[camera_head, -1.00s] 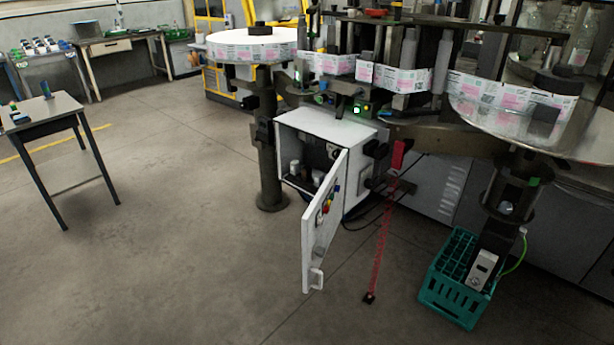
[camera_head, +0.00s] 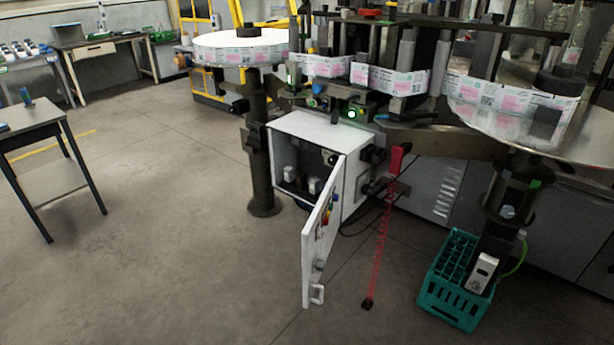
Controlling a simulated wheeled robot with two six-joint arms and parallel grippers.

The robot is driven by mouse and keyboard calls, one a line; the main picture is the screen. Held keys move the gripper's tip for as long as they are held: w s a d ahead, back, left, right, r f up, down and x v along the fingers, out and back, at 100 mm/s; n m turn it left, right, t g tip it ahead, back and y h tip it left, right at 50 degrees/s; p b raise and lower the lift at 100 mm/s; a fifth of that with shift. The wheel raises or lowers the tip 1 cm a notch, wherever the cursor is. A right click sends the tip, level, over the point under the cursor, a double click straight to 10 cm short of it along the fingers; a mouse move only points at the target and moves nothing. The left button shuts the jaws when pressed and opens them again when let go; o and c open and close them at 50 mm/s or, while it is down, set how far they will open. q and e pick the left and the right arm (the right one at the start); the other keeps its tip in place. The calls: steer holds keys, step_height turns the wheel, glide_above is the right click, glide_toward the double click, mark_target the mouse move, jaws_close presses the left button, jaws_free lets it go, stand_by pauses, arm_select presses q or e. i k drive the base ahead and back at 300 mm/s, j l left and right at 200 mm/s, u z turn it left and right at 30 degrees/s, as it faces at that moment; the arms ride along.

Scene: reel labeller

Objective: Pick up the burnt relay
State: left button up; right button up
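A white control cabinet (camera_head: 305,129) stands under the reel labeller with its door (camera_head: 318,245) swung open toward me. Inside its dark interior are small light-coloured blocks, one at the left (camera_head: 289,174) and one further right (camera_head: 314,186). They may be relays, but they are too small to tell whether one is burnt. The door hides part of the interior's right side. Neither of my grippers shows in the head view.
A green crate (camera_head: 442,301) stands on the floor at the right, beside the machine's leg. A red strip or chain (camera_head: 379,245) hangs to a small dark block (camera_head: 367,304) on the floor. A side table (camera_head: 38,118) stands at the left. The floor in front and to the left is clear.

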mark_target(301, 178)
steer(key=i+j+z, duration=0.2)
steer(key=i+j, duration=0.15)
steer(key=i+j+z, duration=0.15)
steer(key=i+j, duration=0.2)
steer(key=i+j+z, duration=0.2)
steer(key=i+j, duration=0.15)
steer(key=i+j+z, duration=0.2)
steer(key=j, duration=0.4)
steer(key=i+l, duration=0.05)
steer(key=i, duration=0.05)
